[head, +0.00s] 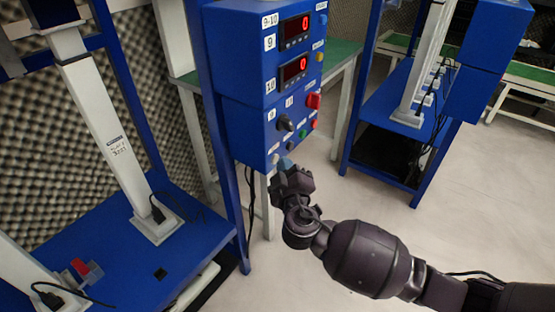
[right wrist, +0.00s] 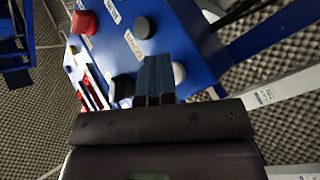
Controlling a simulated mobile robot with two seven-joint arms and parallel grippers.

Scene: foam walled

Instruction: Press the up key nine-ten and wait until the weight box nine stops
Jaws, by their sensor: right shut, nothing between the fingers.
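A blue control box (head: 262,85) labelled 9-10 stands at the top middle of the head view. Its display nine (head: 296,29) and display ten (head: 294,68) each show a red 0. Small round keys line its lower edge, with a pale key (head: 276,158) at the left end; I cannot read which is the up key. My right gripper (head: 287,166) is shut and empty, its tips close to that lower edge. In the right wrist view its fingers (right wrist: 156,76) overlap the panel beside a pale key (right wrist: 179,73); contact is unclear. I cannot identify weight box nine. My left gripper is not in view.
A red switch (head: 314,101) and a black knob (head: 285,123) stick out of the box above the keys. White columns stand on a blue platform (head: 180,250) at left. Another blue stand (head: 386,160) is at right, with bare floor between.

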